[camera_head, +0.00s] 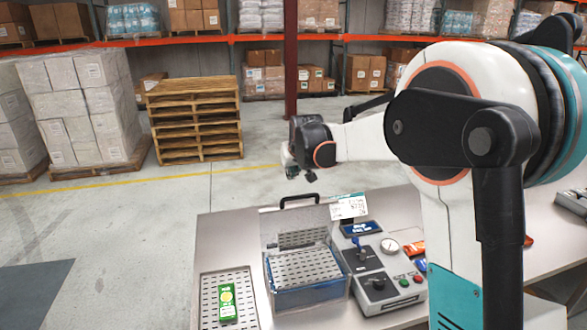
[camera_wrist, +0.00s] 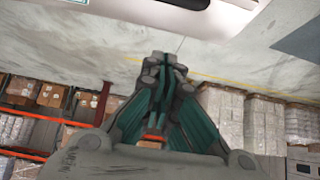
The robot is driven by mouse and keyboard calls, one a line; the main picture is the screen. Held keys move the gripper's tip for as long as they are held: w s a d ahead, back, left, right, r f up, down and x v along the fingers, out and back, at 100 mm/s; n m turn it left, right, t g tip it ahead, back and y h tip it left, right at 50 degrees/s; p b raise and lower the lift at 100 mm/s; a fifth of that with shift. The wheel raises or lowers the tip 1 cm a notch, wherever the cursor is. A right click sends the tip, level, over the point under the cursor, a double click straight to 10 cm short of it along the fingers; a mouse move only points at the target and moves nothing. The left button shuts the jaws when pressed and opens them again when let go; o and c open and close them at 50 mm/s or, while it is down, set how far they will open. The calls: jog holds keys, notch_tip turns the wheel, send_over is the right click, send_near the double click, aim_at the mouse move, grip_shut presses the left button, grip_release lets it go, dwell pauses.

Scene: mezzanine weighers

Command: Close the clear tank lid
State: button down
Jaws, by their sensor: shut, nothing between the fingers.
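The clear tank (camera_head: 308,297) stands on the bench, a bluish see-through box with a perforated plate inside. Its clear lid (camera_head: 283,224) is open and stands up along the tank's far side, with a black handle (camera_head: 300,198) on its top edge. My gripper (camera_head: 298,174) is above and beyond the lid in the head view, apart from the handle. In the wrist view my gripper's fingers (camera_wrist: 165,62) are together with nothing between them. The lid cannot be made out clearly in the wrist view.
A perforated tray (camera_head: 209,305) with a green packet (camera_head: 227,303) lies left of the tank. A control box (camera_head: 377,284) with knobs and buttons stands close on the right. Stacked pallets (camera_head: 195,118) stand on the floor beyond.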

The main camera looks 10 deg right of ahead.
notch_tip(320, 180, down, 6)
jog(key=shift+r, duration=0.1)
dwell(0.5)
jog(key=shift+s, duration=0.1)
